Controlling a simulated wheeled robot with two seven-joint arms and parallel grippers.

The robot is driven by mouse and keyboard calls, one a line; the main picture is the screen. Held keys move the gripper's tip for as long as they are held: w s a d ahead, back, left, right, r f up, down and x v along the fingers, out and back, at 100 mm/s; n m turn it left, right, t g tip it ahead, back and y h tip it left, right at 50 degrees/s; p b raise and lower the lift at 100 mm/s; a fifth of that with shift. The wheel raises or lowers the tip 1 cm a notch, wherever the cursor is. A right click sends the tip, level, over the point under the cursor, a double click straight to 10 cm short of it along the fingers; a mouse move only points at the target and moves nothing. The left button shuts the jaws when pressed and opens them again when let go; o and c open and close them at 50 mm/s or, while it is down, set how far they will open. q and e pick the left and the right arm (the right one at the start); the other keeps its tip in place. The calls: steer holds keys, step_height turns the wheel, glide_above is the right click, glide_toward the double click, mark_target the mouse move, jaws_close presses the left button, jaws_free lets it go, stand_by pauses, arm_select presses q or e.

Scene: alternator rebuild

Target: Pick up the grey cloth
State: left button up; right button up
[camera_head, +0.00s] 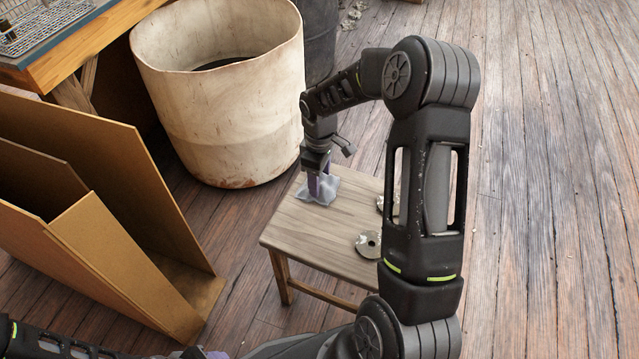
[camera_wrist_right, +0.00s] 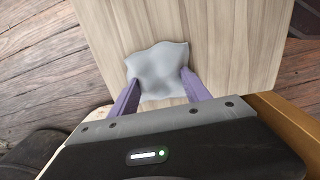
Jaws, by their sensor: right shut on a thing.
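The grey cloth (camera_head: 319,191) lies crumpled near the far left edge of a small wooden stool (camera_head: 310,234). My right gripper (camera_head: 318,184) points down at the cloth, with its purple fingers against it. In the right wrist view the cloth (camera_wrist_right: 158,70) spreads between and beyond the two purple fingertips (camera_wrist_right: 160,84), which are shut on it with a fold of cloth between them. The cloth still appears to rest on the stool top. My left arm shows only in part at the bottom left of the head view; its gripper is not seen.
Metal discs (camera_head: 368,244) lie on the stool's right side, partly behind my right arm. A large dirty off-white bin (camera_head: 222,110) stands behind the stool. Cardboard sheets (camera_head: 110,200) lean at left, near a workbench (camera_head: 85,45). The plank floor at right is clear.

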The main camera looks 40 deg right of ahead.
step_height(320, 180, up, 10)
steer(key=p, duration=0.2)
steer(key=shift+p, duration=0.4)
stand_by(0.4)
steer(key=o, duration=0.7)
steer(key=c, duration=0.6)
steer(key=shift+o, duration=0.2)
steer(key=w+a+r+m, duration=0.3)
steer(key=a+r, duration=0.4)
steer(key=a, duration=0.1)
steer(key=w+a+r+m, duration=0.3)
steer(key=a+r, duration=0.4)
steer(key=a, duration=0.2)
steer(key=shift+a, duration=0.2)
